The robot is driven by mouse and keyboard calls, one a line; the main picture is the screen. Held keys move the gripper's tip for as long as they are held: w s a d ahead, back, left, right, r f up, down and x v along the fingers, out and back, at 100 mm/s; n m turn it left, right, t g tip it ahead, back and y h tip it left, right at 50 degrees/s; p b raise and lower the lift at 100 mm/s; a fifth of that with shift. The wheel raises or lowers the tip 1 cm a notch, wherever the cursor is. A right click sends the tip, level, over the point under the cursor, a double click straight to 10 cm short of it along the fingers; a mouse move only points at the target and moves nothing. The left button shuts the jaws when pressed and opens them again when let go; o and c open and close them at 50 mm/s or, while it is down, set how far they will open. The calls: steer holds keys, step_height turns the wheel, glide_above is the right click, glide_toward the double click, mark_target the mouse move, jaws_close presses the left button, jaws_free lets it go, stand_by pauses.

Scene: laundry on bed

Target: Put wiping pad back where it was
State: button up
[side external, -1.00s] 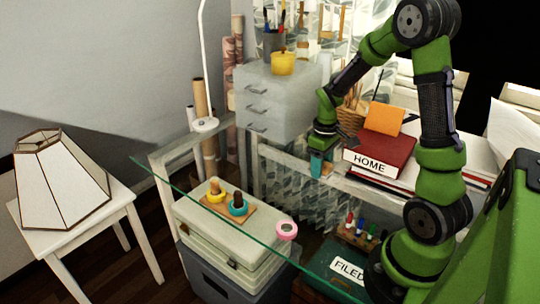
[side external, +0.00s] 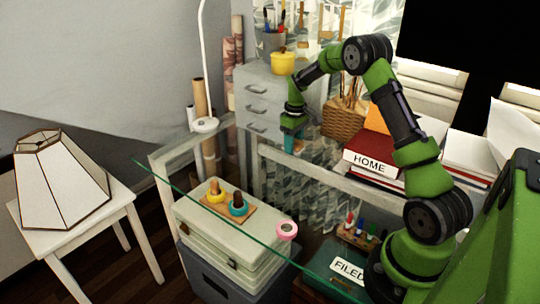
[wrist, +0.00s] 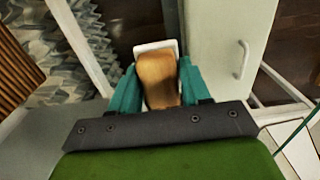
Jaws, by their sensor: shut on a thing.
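My gripper (side external: 291,139) is at the front of the pale drawer unit (side external: 250,106) in the side external view, above the far part of the glass desk. In the wrist view its teal fingers (wrist: 158,92) are shut on a tan block with a white edge, which I take to be the wiping pad (wrist: 158,72). The pad is held between the fingertips, apart from the drawer unit at its right.
A red HOME book (side external: 375,150) and a wicker basket (side external: 343,122) stand right of my gripper. A yellow pot (side external: 283,63) sits on the drawers. A lamp pole (side external: 202,75) rises at the left.

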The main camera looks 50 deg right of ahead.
steer(key=shift+s+f, duration=0.1)
steer(key=shift+f, duration=1.45)
steer(key=shift+f, duration=0.1)
steer(key=o, duration=1)
